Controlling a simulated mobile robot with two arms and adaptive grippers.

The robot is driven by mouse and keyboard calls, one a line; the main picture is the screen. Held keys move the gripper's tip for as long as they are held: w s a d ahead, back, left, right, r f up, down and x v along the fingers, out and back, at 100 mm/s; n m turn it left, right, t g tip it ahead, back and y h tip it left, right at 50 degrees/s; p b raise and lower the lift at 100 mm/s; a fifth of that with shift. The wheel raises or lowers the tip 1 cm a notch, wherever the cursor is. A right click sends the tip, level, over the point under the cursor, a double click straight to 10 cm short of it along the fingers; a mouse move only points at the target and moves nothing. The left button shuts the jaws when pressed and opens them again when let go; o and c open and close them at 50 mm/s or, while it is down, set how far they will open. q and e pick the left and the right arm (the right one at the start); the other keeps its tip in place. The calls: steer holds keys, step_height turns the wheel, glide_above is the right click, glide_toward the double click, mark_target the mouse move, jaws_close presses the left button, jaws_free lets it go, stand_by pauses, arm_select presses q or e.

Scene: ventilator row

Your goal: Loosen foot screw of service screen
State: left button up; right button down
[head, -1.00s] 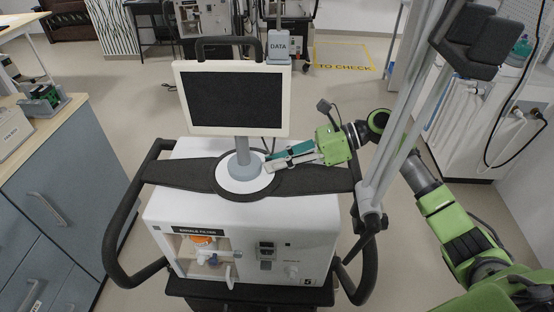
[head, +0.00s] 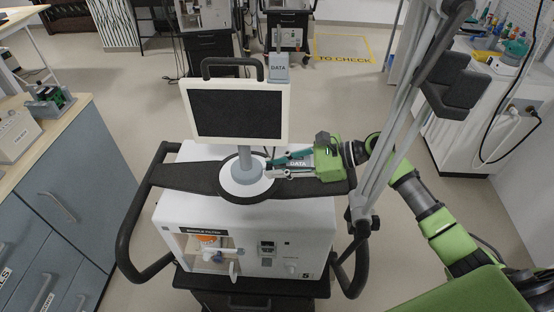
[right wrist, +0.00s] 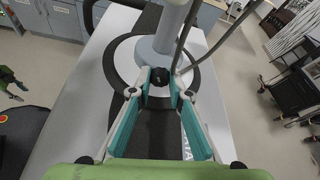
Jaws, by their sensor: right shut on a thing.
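The service screen (head: 238,112) stands upright on a grey post, dark face toward me, on top of the white ventilator (head: 185,215). The post rises from a round white foot (head: 243,188) on a black strip. The foot screw, a small black knob (right wrist: 158,77), shows at the near side of the post in the right wrist view. My right gripper (head: 271,167) reaches in from the right at foot height. Its teal-sided fingers (right wrist: 158,88) are shut on the knob, one tip on each side. In the head view the fingers hide the knob.
Black side handles (head: 138,225) flank the ventilator. Dark cables (right wrist: 187,35) hang near the post. A sloping grey pole (head: 400,125) stands at the right, close to my right arm. A grey-blue drawer cabinet (head: 75,190) is at the left.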

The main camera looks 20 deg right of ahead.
steer(key=shift+r+n, duration=0.1)
steer(key=shift+n, duration=0.3)
steer(key=shift+t, duration=0.4)
steer(key=c, duration=1.9)
jaws_free()
steer(key=shift+s, duration=0.1)
steer(key=v, duration=1.2)
steer(key=shift+r, duration=0.1)
